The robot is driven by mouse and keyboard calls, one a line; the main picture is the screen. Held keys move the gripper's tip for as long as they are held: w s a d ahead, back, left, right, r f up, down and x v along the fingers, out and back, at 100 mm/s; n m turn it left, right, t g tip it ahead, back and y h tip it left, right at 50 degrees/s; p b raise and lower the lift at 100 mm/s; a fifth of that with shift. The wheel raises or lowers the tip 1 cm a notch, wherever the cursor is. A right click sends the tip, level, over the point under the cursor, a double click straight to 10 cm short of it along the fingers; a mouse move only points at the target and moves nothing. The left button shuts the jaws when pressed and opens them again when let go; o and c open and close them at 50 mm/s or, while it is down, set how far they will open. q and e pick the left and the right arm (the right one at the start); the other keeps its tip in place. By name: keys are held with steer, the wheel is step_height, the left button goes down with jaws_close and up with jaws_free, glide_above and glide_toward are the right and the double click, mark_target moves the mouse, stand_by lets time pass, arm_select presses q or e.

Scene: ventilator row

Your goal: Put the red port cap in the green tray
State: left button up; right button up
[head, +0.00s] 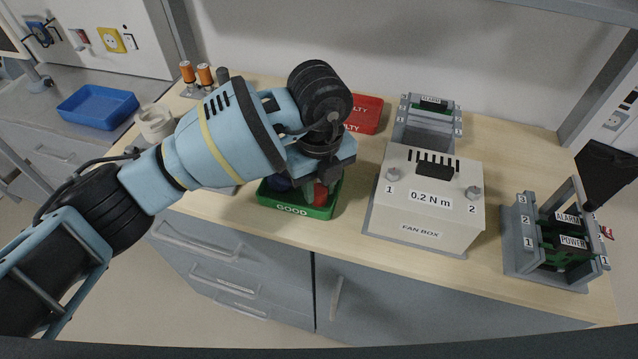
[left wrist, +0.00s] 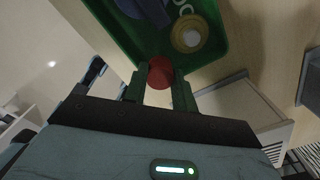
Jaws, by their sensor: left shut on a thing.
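My left gripper (head: 316,184) is above the right part of the green tray (head: 326,211), which is marked GOOD and stands near the front edge of the bench. The left gripper is shut on the red port cap (head: 320,195). In the left wrist view the red cap (left wrist: 160,72) sits between the two green fingers, in front of the green tray (left wrist: 135,42). I cannot tell whether the cap touches the tray. The hand hides much of the tray in the head view. My right gripper is not in view.
In the tray lie a blue item (head: 279,184) and a pale yellow round piece (left wrist: 188,34). A red FAULTY tray (head: 368,113) is behind. The fan box (head: 425,205) stands to the right, with module racks beyond. A blue tray (head: 97,106) is far left.

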mark_target(319, 189)
arm_select(q)
steer(key=shift+s+f, duration=0.1)
steer(key=shift+f, duration=0.6)
steer(key=o, duration=0.7)
steer(key=shift+f, duration=0.1)
steer(key=shift+o, duration=1.3)
steer(key=shift+f, duration=0.15)
steer(key=shift+r, duration=0.25)
step_height(319, 189, up, 13)
steer(key=shift+r+p, duration=0.15)
steer(key=shift+p, duration=0.15)
